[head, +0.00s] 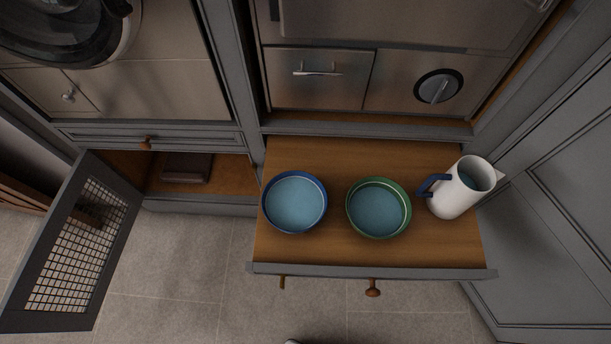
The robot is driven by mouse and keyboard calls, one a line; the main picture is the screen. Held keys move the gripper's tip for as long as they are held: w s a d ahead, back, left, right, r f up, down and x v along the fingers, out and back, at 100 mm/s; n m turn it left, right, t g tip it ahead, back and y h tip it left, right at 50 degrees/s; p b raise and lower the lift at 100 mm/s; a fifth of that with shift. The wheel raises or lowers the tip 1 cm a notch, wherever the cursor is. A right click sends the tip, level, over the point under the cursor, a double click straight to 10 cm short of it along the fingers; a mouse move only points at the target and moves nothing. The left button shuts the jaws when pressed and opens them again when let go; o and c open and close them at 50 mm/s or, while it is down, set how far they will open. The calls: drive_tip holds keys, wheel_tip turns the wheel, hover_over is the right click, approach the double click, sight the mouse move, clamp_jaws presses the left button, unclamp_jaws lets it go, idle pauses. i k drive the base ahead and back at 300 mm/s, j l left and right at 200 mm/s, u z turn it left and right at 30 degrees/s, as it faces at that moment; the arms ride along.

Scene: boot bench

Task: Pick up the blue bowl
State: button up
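The blue bowl (295,204) stands upright at the left of the wooden pull-out surface (330,252) in the head view. It has a dark blue outside and a light blue inside, and looks empty.
A white jug (461,188) with a blue handle stands at the right of the surface. A mesh door (78,245) hangs open at the left, beside a low compartment holding a dark brown object (186,168). Tiled floor (180,265) lies clear in front.

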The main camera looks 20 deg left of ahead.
sight(293, 201)
drive_tip(key=u, duration=0.9)
